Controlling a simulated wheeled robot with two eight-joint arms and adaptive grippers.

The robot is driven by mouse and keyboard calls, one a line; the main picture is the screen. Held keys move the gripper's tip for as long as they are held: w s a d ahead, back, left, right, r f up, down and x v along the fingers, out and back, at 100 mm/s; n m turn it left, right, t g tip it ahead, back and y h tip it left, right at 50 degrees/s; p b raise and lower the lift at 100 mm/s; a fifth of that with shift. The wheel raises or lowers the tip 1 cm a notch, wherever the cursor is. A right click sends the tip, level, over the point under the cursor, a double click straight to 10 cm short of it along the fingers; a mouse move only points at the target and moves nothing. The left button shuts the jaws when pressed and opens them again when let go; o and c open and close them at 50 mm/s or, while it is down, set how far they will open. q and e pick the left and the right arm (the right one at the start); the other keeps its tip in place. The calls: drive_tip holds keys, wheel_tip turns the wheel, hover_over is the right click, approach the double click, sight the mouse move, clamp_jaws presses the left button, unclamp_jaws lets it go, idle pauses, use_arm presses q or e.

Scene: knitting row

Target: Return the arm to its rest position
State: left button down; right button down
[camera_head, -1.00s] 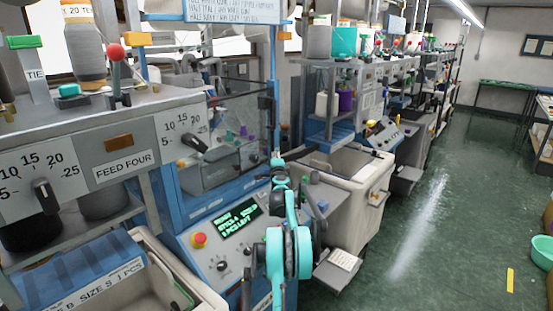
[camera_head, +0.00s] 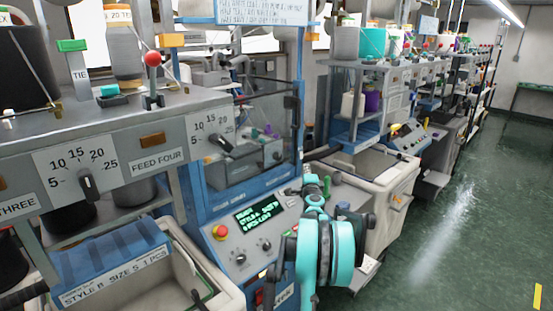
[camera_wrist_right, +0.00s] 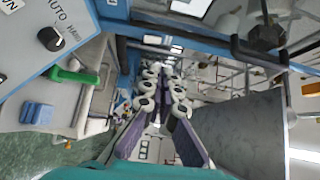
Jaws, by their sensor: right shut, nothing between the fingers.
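My teal right arm (camera_head: 340,252) rises from the bottom of the head view, in front of the blue knitting machine's control panel. Its dark gripper (camera_head: 314,188) is at the far end, small and partly hidden by the arm. In the right wrist view the gripper's jaws (camera_wrist_right: 165,100) point away from the camera. They look close together, with nothing held between them. My left gripper is not in view.
The control panel with a green-lit display (camera_head: 259,215) and red button (camera_head: 220,232) is left of the arm. A cream bin (camera_head: 375,190) stands close behind it. A dial (camera_wrist_right: 50,38) and green handle (camera_wrist_right: 75,76) show in the wrist view. Green floor (camera_head: 470,230) is clear at right.

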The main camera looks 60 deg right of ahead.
drive_tip(key=shift+w+f, duration=0.15)
drive_tip(key=shift+a, duration=0.1)
